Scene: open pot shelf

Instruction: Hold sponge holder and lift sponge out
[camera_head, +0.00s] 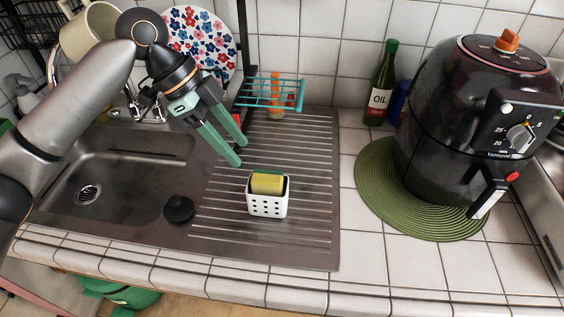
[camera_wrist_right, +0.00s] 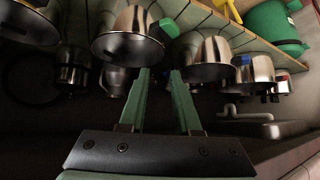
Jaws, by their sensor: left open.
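The white sponge holder (camera_head: 268,205) with dark holes stands upright on the ribbed metal drainboard, in the middle of the head view. A yellow sponge (camera_head: 267,184) sits in it, with its top showing above the rim and its lower part hidden. My left gripper (camera_head: 238,153) is open and empty, above and to the left of the holder, apart from it. My right gripper (camera_wrist_right: 160,72) shows only in the right wrist view. Its two green fingers are apart with nothing between them, facing metal pots on a shelf.
The sink basin (camera_head: 105,175) lies left of the drainboard (camera_head: 310,245). A black plug (camera_head: 178,209) is left of the holder. A turquoise rack (camera_head: 270,92) stands behind. An oil bottle (camera_head: 382,85) and a black air fryer (camera_head: 470,130) on a green mat (camera_head: 375,195) are at right.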

